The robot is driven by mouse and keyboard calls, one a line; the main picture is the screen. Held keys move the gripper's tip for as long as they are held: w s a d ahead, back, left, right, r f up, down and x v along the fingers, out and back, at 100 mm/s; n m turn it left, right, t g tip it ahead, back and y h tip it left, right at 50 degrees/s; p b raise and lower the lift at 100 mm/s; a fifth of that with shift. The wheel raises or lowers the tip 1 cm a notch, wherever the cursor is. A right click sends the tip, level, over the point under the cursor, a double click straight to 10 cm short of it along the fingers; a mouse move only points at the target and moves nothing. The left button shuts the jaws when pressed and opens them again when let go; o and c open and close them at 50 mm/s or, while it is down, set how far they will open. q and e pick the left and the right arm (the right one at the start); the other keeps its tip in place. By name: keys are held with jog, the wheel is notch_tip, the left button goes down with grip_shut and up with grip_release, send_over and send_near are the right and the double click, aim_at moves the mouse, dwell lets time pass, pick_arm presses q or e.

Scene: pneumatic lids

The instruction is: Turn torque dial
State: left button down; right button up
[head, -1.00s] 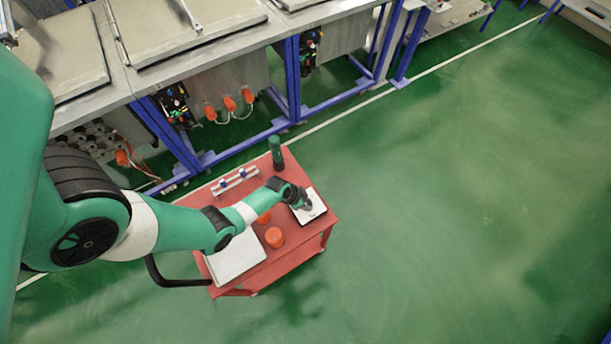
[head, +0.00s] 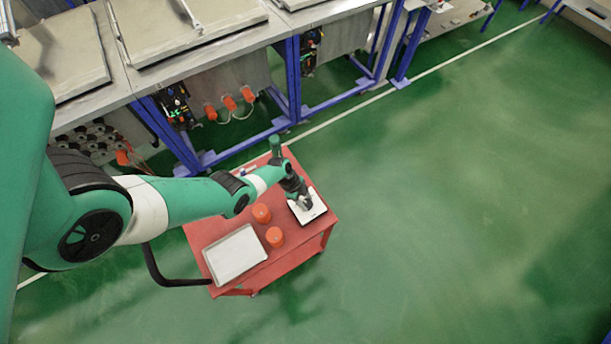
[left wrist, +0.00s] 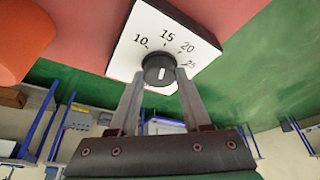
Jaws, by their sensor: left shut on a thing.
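The torque dial is a black round knob (left wrist: 159,70) with a white mark, on a white plate (left wrist: 190,28) printed 10, 15, 20 and 25. My left gripper (left wrist: 159,84) has one finger on each side of the knob and is shut on it. The white mark points down in the left wrist view, between the fingers. In the head view, the white plate (head: 317,207) lies at the right end of the red cart, and my left gripper (head: 305,203) is over it, hiding the knob. My right gripper is not in view.
Workbenches with blue legs (head: 296,80) stand behind. The green floor to the right is clear.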

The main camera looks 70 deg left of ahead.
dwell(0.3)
pick_arm(q)
jog(key=shift+c, duration=1.8)
grip_release()
jog(key=p+v, duration=1.1)
jog(key=shift+r, duration=0.35)
jog(key=shift+a, duration=0.15)
